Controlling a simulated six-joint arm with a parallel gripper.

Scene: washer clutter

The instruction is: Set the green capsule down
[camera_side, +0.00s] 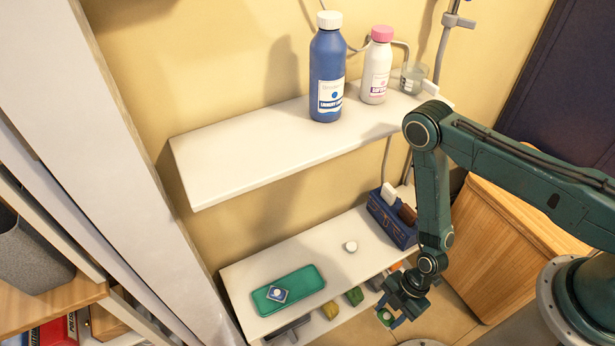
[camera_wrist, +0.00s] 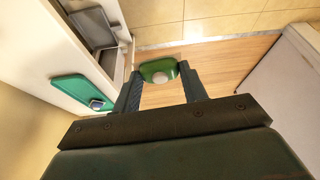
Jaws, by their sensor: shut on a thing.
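The green capsule (camera_wrist: 150,69), with a pale round centre, is held between the fingertips of my gripper (camera_wrist: 160,80) in the wrist view. In the side view my gripper (camera_side: 393,312) points down at the lower right, in front of the lower white shelf, and the green capsule (camera_side: 384,315) shows at its tip. The capsule appears to be in the air, with wood and tiled floor behind it in the wrist view. A green tray (camera_side: 306,282) lies on the lower shelf, left of my gripper, with a blue and white piece (camera_side: 278,294) on it.
The upper shelf (camera_side: 235,165) holds a blue bottle (camera_side: 326,75) and a pink-capped bottle (camera_side: 376,70). A wooden cabinet (camera_side: 495,250) stands behind my arm.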

